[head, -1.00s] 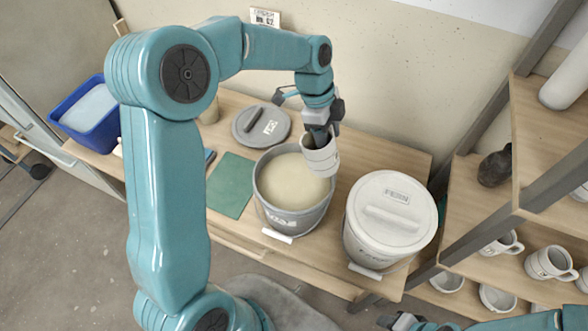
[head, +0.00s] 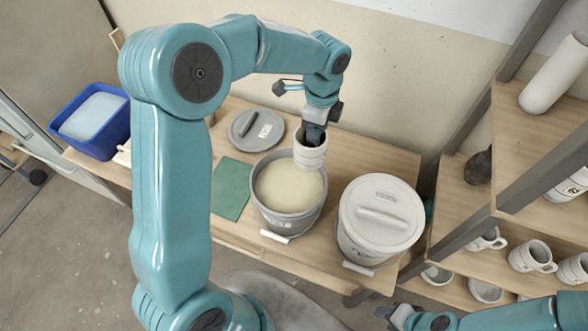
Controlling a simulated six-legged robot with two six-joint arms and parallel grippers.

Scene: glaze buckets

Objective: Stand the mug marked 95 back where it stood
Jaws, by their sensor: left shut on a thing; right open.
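My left gripper (head: 315,134) is shut on a pale mug (head: 310,152) and holds it over the right rear rim of the open grey bucket (head: 272,221). The bucket holds cream-coloured glaze (head: 288,186). My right gripper (head: 408,319) is open and empty at the bottom edge, below the shelves. Several mugs stand on the wooden shelves at the right, including one mug with a dark mark (head: 531,256) and a smaller mug (head: 487,240). Their numbers are too small to read.
A lidded white bucket (head: 379,222) stands right of the open one. A grey lid (head: 256,130) and green mat (head: 230,188) lie on the table (head: 345,150). A blue tub (head: 95,122) is at the left. Slanted shelf posts (head: 460,239) stand at the right.

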